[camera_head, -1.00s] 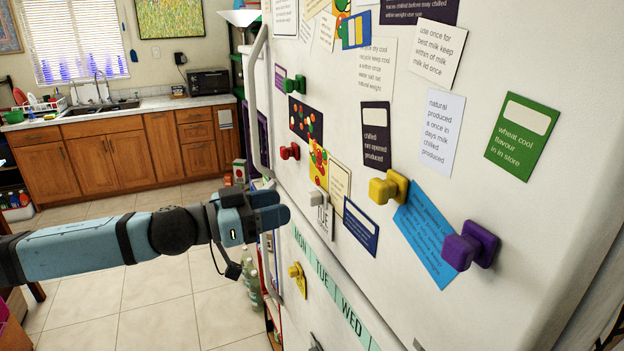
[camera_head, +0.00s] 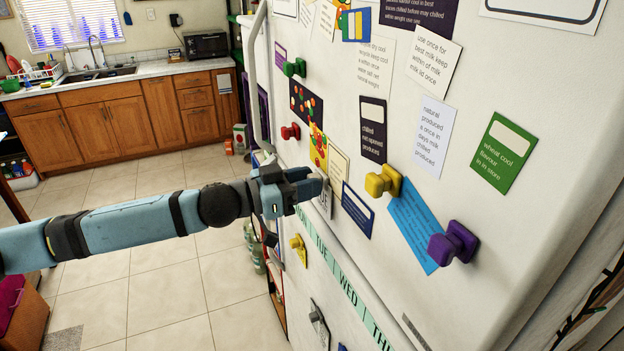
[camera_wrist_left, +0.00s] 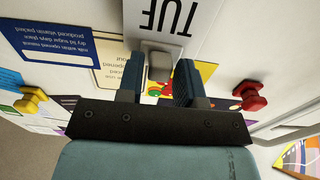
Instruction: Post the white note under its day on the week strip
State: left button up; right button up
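The white note (camera_head: 326,203) hangs on the upper fridge door, partly hidden behind my left gripper. In the left wrist view the note (camera_wrist_left: 160,18) reads TUE upside down, with a grey magnet (camera_wrist_left: 159,67) at its edge. My left gripper (camera_head: 312,186) is at this magnet. In the wrist view its two fingers (camera_wrist_left: 160,78) stand apart on either side of the magnet, with gaps showing. The green week strip (camera_head: 347,290) runs along the lower door, with TUE, WED and part of THU readable; MON is mostly hidden by my arm. My right gripper is out of view.
A yellow magnet (camera_head: 298,243) and a grey magnet (camera_head: 316,314) hold papers below the strip. A blue note (camera_head: 357,211), a yellow magnet (camera_head: 384,181), a purple magnet (camera_head: 454,242) and a red magnet (camera_head: 290,132) surround the white note. The fridge handle (camera_head: 256,85) is at left.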

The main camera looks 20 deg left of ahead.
pick_arm(q)
jog(key=c, duration=0.4)
jog(key=b+v, duration=0.3)
jog(key=v, duration=0.2)
dwell(0.4)
